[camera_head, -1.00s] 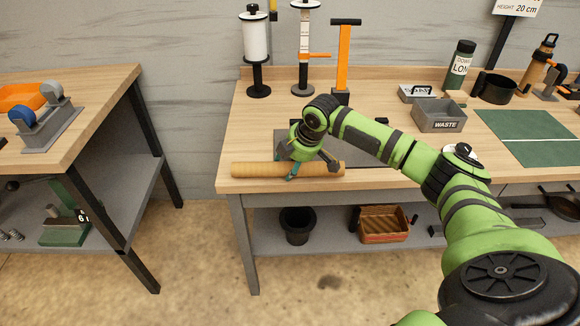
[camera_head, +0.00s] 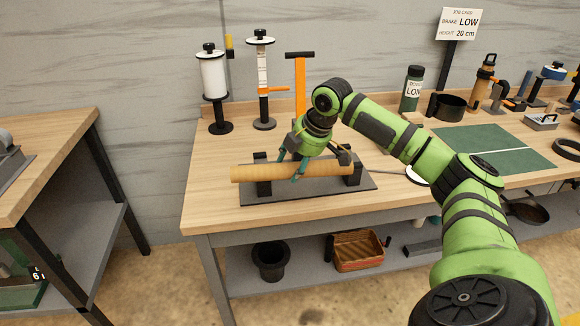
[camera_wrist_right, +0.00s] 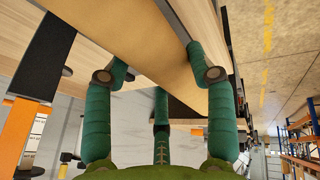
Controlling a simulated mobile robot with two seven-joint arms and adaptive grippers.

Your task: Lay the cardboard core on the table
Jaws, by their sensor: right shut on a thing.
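The cardboard core (camera_head: 328,169), a long tan tube, lies level from left to right above a dark base plate (camera_head: 310,195) with two black end posts. My right gripper (camera_head: 297,170) is shut on the core near its middle, coming from above. Whether the core touches the posts I cannot tell. In the right wrist view the core (camera_wrist_right: 150,50) fills the space between green fingers of the right gripper (camera_wrist_right: 155,65). The table (camera_head: 215,211) has bare wood in front and left of the plate. My left gripper is not in view.
A white roll on a stand (camera_head: 214,80), a second spindle stand (camera_head: 263,85) and an orange tool (camera_head: 300,85) stand behind the plate. A green mat (camera_head: 515,150) lies to the right. A black bin (camera_head: 270,262) and brown basket (camera_head: 358,250) sit on the lower shelf.

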